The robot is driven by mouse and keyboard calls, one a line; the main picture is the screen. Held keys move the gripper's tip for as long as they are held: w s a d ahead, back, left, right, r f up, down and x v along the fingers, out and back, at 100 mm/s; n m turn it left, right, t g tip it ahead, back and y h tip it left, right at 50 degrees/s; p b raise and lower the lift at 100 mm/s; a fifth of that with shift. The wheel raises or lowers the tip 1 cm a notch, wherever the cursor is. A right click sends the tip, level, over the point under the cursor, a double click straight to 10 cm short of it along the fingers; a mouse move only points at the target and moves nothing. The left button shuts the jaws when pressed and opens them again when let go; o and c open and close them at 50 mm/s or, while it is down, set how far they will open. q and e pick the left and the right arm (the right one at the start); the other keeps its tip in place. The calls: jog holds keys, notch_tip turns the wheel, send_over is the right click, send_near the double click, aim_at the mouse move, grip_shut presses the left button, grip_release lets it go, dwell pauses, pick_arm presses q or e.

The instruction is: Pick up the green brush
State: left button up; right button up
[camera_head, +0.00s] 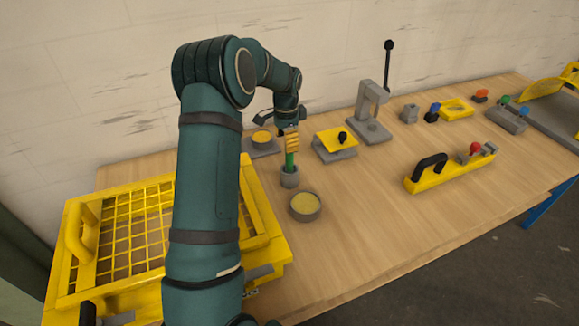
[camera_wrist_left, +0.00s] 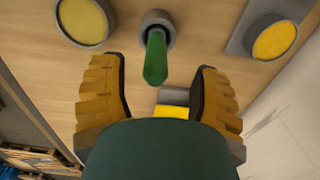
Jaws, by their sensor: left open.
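The green brush (camera_head: 289,160) stands upright in a small grey round holder (camera_head: 289,178) on the wooden table. My left gripper (camera_head: 291,148) is just above it, fingers pointing down, with the brush's upper end close to the fingertips. In the left wrist view the green brush (camera_wrist_left: 155,62) lies between the two open yellow fingers of my left gripper (camera_wrist_left: 160,75), apart from both. Its lower end goes into the grey holder (camera_wrist_left: 158,22). My right gripper is not in view.
A round grey dish with yellow contents (camera_head: 305,206) stands close right of the holder. A yellow-lidded grey box (camera_head: 336,142) and a grey press (camera_head: 370,128) stand behind. A yellow mesh basket (camera_head: 75,285) is at left.

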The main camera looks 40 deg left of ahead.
aim_at(290, 163)
pick_arm(q)
jog(key=f, duration=0.3)
jog(key=f+b, duration=0.1)
jog(key=f, duration=0.1)
jog(key=shift+w+d, duration=0.3)
jog(key=shift+w, duration=0.05)
grip_shut()
